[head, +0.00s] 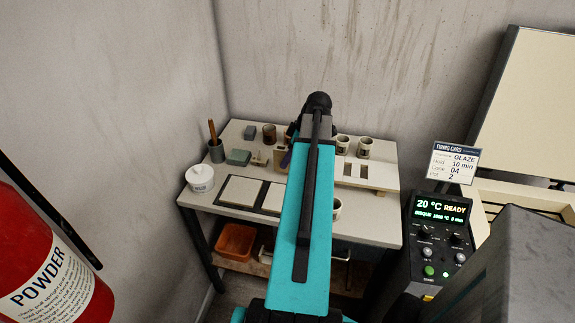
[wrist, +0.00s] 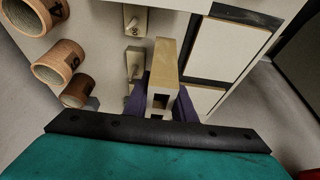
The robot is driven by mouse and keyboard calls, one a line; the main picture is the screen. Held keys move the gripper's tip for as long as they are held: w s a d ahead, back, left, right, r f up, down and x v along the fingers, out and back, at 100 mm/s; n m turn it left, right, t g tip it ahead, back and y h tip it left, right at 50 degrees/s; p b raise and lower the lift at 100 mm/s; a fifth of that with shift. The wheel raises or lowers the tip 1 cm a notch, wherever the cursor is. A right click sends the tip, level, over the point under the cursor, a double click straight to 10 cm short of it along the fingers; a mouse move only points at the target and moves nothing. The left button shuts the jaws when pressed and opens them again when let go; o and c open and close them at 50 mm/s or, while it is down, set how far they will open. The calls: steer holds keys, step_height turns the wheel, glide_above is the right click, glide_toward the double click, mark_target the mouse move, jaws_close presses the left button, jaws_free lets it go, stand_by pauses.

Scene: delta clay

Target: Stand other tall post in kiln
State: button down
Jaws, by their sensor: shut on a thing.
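My gripper (wrist: 160,103) has purple fingers and is shut on a tan, square-sided post (wrist: 167,58) with hollow openings in its near end. The post lies between the fingers over the table in the wrist view; I cannot tell whether it touches the tabletop. In the head view my teal arm hides most of the gripper and the post. The kiln (head: 528,195) stands at the right with its lid (head: 533,95) raised. Only part of its pale rim and opening shows, and its inside is mostly hidden.
The table (head: 235,135) holds a white jar (head: 200,178), a brush pot (head: 216,151), flat shelves (head: 241,191) and several marked cups (wrist: 58,62). The controller (head: 440,222) and firing card (head: 455,163) stand by the kiln. A red extinguisher (head: 45,265) is at left.

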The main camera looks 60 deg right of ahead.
steer(key=shift+f, duration=0.1)
steer(key=shift+f+p, duration=0.65)
steer(key=shift+f, duration=1)
steer(key=shift+f, duration=0.15)
steer(key=c, duration=1.5)
jaws_free()
steer(key=shift+r, duration=0.2)
steer(key=shift+b+v, duration=1.4)
steer(key=shift+v, duration=4.55)
